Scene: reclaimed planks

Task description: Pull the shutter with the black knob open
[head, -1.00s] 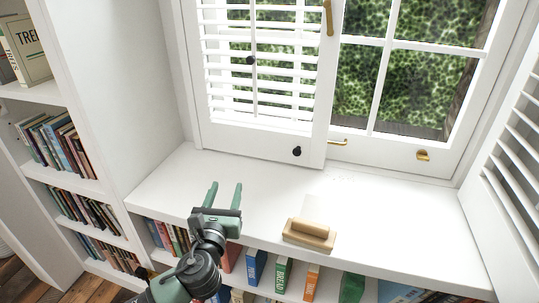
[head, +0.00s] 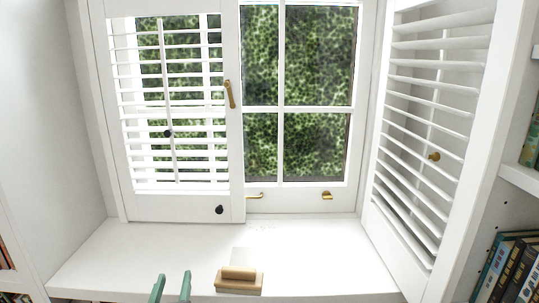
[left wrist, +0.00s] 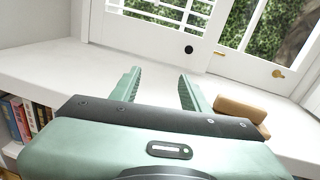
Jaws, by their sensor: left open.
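The left shutter (head: 180,206) is white and louvred and stands closed across the left half of the window. Its black knob (head: 220,209) sits on the bottom rail near the right corner. The knob also shows in the left wrist view (left wrist: 188,50), beyond my fingers. My left gripper (head: 171,286) is at the bottom edge of the head view, over the front of the sill, and is open and empty. In the left wrist view its two green fingers (left wrist: 157,88) point toward the shutter, short of the knob. My right gripper is out of view.
A wooden block with a handle (head: 239,281) lies on the white sill (head: 310,255), right of my left gripper. The right shutter (head: 420,150), with a brass knob (head: 434,157), is swung open. Bookshelves flank the window. The sill before the black knob is clear.

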